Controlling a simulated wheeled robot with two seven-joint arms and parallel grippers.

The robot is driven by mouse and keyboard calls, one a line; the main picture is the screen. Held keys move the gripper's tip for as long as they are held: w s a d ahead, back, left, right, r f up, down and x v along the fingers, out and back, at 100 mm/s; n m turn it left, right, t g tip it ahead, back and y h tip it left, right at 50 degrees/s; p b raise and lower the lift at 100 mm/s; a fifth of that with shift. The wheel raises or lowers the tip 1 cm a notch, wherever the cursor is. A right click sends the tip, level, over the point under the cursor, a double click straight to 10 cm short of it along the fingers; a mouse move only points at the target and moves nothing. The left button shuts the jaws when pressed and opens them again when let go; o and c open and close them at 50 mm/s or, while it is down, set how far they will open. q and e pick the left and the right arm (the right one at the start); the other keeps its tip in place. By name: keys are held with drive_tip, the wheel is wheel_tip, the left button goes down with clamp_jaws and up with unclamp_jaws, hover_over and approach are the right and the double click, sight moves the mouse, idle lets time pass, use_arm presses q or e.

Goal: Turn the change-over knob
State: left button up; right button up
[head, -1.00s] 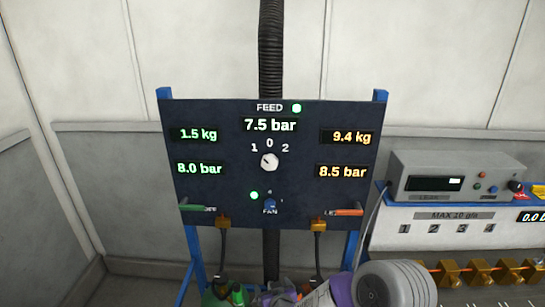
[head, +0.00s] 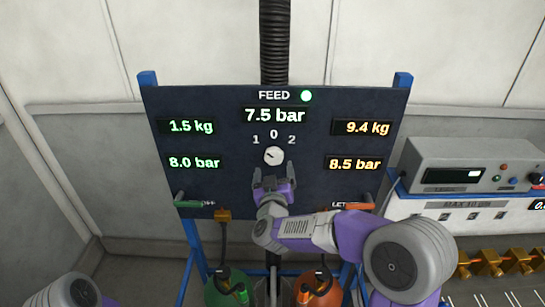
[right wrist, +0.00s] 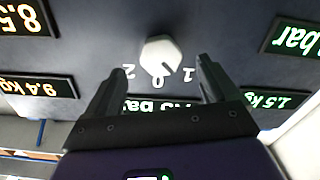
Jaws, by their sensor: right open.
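The change-over knob (head: 273,155) is a small white dial in the middle of the dark panel (head: 225,190), below the digits 1, 0 and 2. A short dark mark on it seems to slant to the upper left, towards the 1. My right gripper (head: 273,174) is open and empty, just below the knob in the head view. In the right wrist view the picture is upside down; the knob (right wrist: 161,54) shows between and beyond the spread fingertips (right wrist: 160,68), apart from both. My left gripper is out of view; only part of that arm shows at the lower left.
The panel's displays show 7.5 bar, 1.5 kg, 8.0 bar, 9.4 kg and 8.5 bar. A green lamp (head: 306,96) glows beside FEED. Green (head: 224,288) and orange (head: 319,290) cylinders stand below. A grey instrument box (head: 455,165) stands at the right.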

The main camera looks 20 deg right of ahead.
sight(272, 159)
drive_tip(key=shift+p+x, duration=0.4)
drive_tip(key=shift+x, duration=2.2)
drive_tip(key=c, duration=1.1)
drive_tip(key=shift+o, duration=0.2)
drive_tip(key=m+b, duration=0.4)
drive_tip(key=shift+f+b, duration=0.25)
drive_tip(key=shift+b, duration=0.1)
drive_tip(key=m+b, duration=0.3)
drive_tip(key=m, duration=0.1)
drive_tip(key=shift+w+a, duration=0.1)
drive_tip(key=shift+a, duration=0.05)
drive_tip(key=m+b, duration=0.3)
drive_tip(key=m, duration=0.2)
drive_tip(key=shift+a+r+b, duration=0.1)
drive_tip(key=shift+r+b, duration=0.05)
drive_tip(key=shift+b, duration=0.25)
drive_tip(key=shift+a+r+m+b, duration=0.1)
drive_tip(key=shift+r+m+b, duration=0.1)
drive_tip(key=shift+m+b, duration=1.7)
drive_tip(key=shift+m+p, duration=0.5)
drive_tip(key=shift+m, duration=0.2)
